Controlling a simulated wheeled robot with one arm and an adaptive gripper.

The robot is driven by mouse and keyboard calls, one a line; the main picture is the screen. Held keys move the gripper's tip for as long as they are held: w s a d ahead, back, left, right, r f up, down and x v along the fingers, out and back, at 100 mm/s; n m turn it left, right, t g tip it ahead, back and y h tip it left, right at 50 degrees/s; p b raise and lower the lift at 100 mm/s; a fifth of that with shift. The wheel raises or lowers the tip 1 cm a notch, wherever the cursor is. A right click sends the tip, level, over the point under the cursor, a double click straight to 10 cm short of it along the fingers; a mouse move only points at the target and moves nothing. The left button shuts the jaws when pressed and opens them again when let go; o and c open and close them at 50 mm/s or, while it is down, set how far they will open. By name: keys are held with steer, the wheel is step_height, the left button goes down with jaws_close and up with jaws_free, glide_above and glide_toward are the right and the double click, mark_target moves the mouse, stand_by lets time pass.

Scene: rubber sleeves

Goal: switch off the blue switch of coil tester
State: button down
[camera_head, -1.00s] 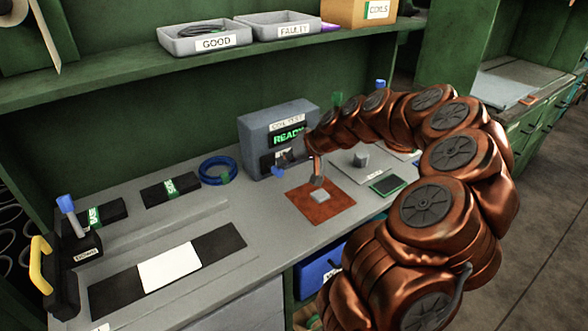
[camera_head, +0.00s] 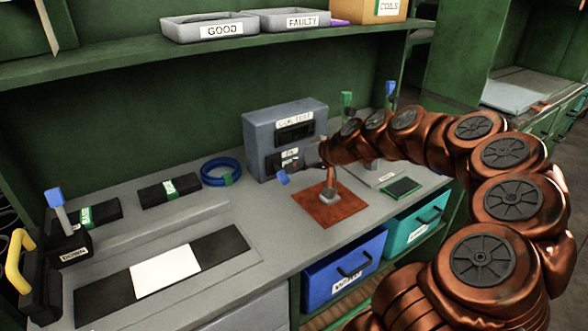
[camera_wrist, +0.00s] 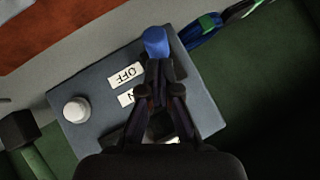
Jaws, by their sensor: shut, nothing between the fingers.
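The coil tester (camera_head: 262,128) is a grey box at the back of the bench, and its display is dark. Its blue switch (camera_head: 283,178) sticks out low on the front, tilted downward. In the wrist view the blue switch (camera_wrist: 155,42) lies just ahead of my fingertips, beside the white OFF label (camera_wrist: 126,75); a second label is partly hidden by the fingers. My gripper (camera_wrist: 156,66) is shut and empty, very close to the switch; I cannot tell whether they touch. In the head view my gripper (camera_head: 302,162) is at the tester's front, partly hidden.
A brown mat (camera_head: 312,212) with a small grey piece lies in front of the tester. A blue cable coil (camera_head: 205,178) lies to its left. A white round knob (camera_wrist: 76,109) is on the tester's face. Blue and green levers stand at the back right.

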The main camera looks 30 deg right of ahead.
steer(key=shift+r, duration=0.7)
steer(key=shift+r, duration=0.1)
steer(key=d+f+b+v, duration=0.1)
steer(key=v, duration=1.1)
steer(key=shift+s+d, duration=0.15)
steer(key=shift+s, duration=0.45)
steer(key=shift+r, duration=0.1)
